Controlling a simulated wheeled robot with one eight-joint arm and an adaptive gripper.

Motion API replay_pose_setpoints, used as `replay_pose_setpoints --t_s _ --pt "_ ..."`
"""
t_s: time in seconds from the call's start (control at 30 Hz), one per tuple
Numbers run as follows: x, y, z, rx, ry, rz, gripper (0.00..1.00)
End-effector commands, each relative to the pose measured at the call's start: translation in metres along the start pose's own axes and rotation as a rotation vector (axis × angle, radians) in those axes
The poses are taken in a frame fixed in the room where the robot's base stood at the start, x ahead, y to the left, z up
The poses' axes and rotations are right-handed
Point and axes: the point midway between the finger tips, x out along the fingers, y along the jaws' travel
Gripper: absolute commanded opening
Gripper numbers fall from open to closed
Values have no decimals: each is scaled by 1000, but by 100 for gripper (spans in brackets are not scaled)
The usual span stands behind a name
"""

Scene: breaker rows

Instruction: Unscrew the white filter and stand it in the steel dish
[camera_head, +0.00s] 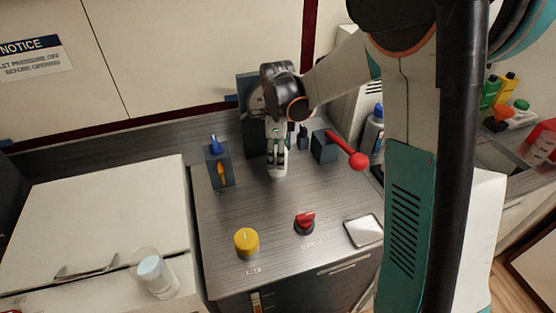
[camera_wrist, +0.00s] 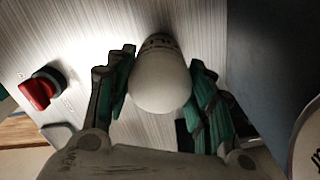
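The white filter (camera_head: 278,172) is a rounded white piece at the back middle of the steel counter, directly below my gripper (camera_head: 277,155). In the wrist view the filter (camera_wrist: 160,82) shows its smooth dome towards me, with a dark, marked band at its far end. My gripper's green-padded fingers (camera_wrist: 161,75) stand on both sides of it, very close to its sides. Whether they press on it cannot be told. The steel dish (camera_head: 363,231) is a shallow, shiny square tray at the counter's front right, and it looks empty.
A red knob (camera_head: 305,222) and a yellow cap (camera_head: 246,243) stand on the front counter. A red-ended lever (camera_head: 345,149) juts out right of the filter. A grey block with blue and orange parts (camera_head: 219,168) stands left. A clear jar (camera_head: 157,275) stands far left.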

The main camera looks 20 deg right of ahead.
Motion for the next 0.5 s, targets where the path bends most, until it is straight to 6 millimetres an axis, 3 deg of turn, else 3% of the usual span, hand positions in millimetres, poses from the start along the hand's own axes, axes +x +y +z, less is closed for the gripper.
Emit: replay_pose_setpoints --t_s 0.2,0.5 --pt "0 0 0 -24 0 0 24" --pt "0 0 0 -330 0 0 24"
